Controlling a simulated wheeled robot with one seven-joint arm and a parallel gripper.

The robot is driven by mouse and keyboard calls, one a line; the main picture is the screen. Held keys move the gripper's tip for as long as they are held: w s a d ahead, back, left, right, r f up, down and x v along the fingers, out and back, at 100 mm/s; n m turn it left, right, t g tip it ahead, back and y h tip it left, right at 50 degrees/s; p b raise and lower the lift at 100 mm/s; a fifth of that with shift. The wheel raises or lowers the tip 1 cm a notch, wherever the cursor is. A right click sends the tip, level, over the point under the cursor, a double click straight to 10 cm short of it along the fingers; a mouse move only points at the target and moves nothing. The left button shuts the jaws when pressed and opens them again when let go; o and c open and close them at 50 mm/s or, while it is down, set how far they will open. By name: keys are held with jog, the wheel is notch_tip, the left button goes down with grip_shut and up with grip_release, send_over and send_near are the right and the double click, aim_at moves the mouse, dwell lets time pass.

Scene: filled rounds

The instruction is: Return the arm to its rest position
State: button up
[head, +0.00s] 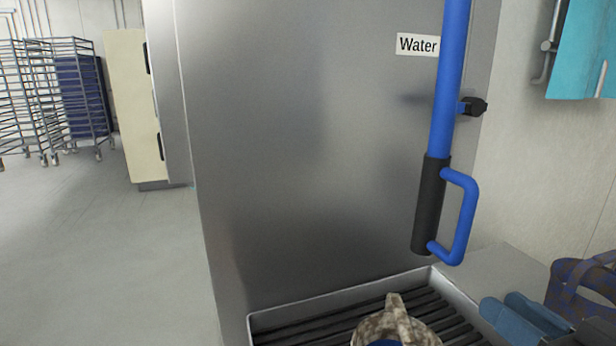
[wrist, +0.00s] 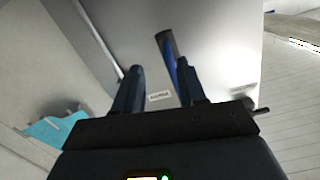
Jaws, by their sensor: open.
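My gripper (wrist: 158,78) shows in the wrist view with its two dark blue fingers apart and nothing between their tips. Blue-grey parts that look like its fingers (head: 515,316) show at the lower right of the head view, to the right of the drip tray, cut off by the frame. The rest of my arm is not clearly seen. A mottled jug (head: 395,322) stands on the slatted drip tray (head: 300,318), its lower part cut off by the frame. My gripper is apart from it.
A metal cabinet (head: 300,150) with a "Water" label (head: 418,45) carries a blue pipe (head: 448,90) with a black sleeve and blue handle (head: 467,215) above the tray. A dark checkered item (head: 580,290) sits at right. The floor at left (head: 100,240) is clear.

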jog(key=s+a+f+m+g+h+p, duration=0.1)
jog(key=s+f+m+h+p, duration=0.15)
jog(key=s+f, duration=0.35)
jog(key=s+f+m+h+p, duration=0.1)
jog(key=s+f+h, duration=0.2)
jog(key=s, duration=0.5)
jog(key=s+a+r+n+p, duration=0.1)
jog(key=s+r, duration=0.1)
jog(key=s, duration=0.6)
jog(key=s+a+r+n+p, duration=0.1)
jog(key=s+p, duration=0.1)
jog(key=s, duration=0.7)
jog(key=shift+s+a+r+g, duration=0.25)
jog(key=shift+r+g, duration=0.05)
jog(key=shift+r, duration=0.05)
